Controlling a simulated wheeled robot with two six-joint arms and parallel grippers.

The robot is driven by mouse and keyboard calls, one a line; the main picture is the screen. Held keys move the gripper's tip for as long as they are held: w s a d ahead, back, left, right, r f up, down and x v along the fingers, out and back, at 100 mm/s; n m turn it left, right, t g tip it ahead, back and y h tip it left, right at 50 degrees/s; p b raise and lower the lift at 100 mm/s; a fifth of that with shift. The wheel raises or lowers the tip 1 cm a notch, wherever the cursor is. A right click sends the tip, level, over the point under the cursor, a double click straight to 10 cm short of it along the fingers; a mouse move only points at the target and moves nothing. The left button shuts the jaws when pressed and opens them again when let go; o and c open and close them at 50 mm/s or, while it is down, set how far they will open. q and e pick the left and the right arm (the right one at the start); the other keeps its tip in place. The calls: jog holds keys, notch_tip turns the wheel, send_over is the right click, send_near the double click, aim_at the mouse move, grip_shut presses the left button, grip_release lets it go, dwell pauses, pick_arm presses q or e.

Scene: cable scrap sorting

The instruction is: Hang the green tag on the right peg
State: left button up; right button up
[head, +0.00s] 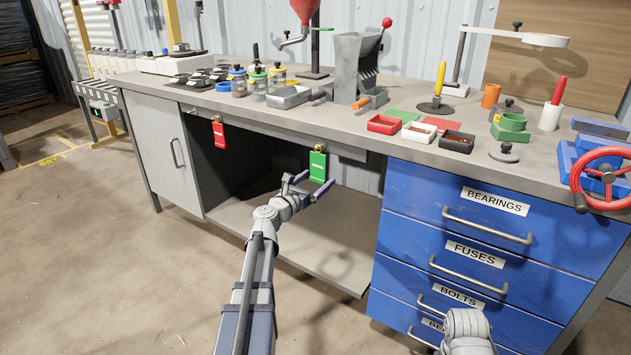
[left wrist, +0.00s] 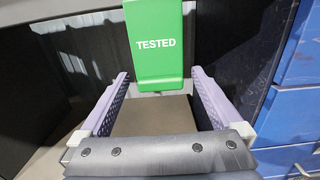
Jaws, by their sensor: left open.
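The green tag (head: 318,166) hangs from the right peg (head: 319,147) on the bench's front rail. In the left wrist view the tag (left wrist: 154,45) reads "TESTED" and its top is cut off by the frame edge. My left gripper (head: 309,186) is open just below and in front of the tag. In the left wrist view its two fingers (left wrist: 160,92) are spread wide, to either side of the tag's lower end, with nothing between them. A red tag (head: 219,134) hangs from the left peg (head: 217,118). My right gripper does not show.
The bench top (head: 300,112) above holds jars, small trays and a hopper (head: 352,70). Blue drawers (head: 460,230) with handles stand right of the open bay. A lower shelf (head: 340,235) lies below the tag. The floor at left is clear.

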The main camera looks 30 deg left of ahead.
pick_arm(q)
jog(key=s, duration=0.7)
jog(key=shift+s+a, duration=0.3)
jog(key=shift+s, duration=0.1)
jog(key=shift+w+f, duration=0.1)
jog(key=shift+w, duration=0.05)
jog(key=w, duration=0.7)
jog(key=shift+w+d, duration=0.25)
jog(key=shift+w, duration=0.15)
jog(key=shift+s+r, duration=0.3)
jog(key=shift+r, duration=0.05)
jog(key=shift+f, duration=0.1)
